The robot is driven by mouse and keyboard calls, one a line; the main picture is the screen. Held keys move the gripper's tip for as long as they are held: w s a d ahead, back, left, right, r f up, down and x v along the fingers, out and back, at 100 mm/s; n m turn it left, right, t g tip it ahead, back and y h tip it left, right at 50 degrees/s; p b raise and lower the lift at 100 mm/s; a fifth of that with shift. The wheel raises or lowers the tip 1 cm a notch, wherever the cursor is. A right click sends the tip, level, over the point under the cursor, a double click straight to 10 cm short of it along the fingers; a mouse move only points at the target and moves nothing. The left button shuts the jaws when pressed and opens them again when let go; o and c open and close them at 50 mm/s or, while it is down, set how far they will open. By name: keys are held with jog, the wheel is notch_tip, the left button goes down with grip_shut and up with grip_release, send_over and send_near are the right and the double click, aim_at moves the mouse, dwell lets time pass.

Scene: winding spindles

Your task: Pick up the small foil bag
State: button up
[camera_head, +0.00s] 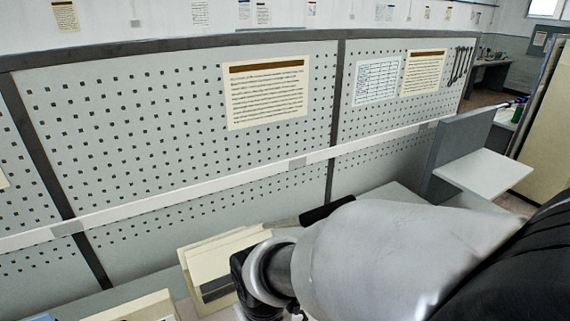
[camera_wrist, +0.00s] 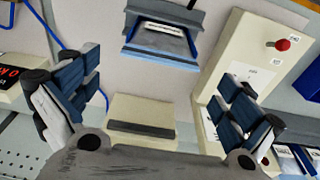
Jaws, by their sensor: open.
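I cannot make out a small foil bag in either view. My gripper (camera_wrist: 160,78) shows in the wrist view with its two blue-padded fingers spread wide apart. It is open, and I see nothing held between the fingers. In the head view my arm covers the lower right, and the gripper's fingers cannot be made out there.
The wrist view shows a blue-grey tray with a label (camera_wrist: 160,42), a beige box with a dark slot (camera_wrist: 128,108), a beige panel with a red button (camera_wrist: 250,45) and blue cables. A perforated partition (camera_head: 180,130) crosses the head view.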

jog(key=f+b, duration=0.1)
jog(key=f, duration=0.4)
jog(key=w+f+b, duration=0.1)
jog(key=f, duration=0.2)
jog(key=shift+a+f+b, duration=0.1)
jog(key=shift+a+b, duration=0.2)
jog(key=shift+a, duration=0.1)
jog(key=shift+c, duration=0.4)
jog(key=c, duration=0.8)
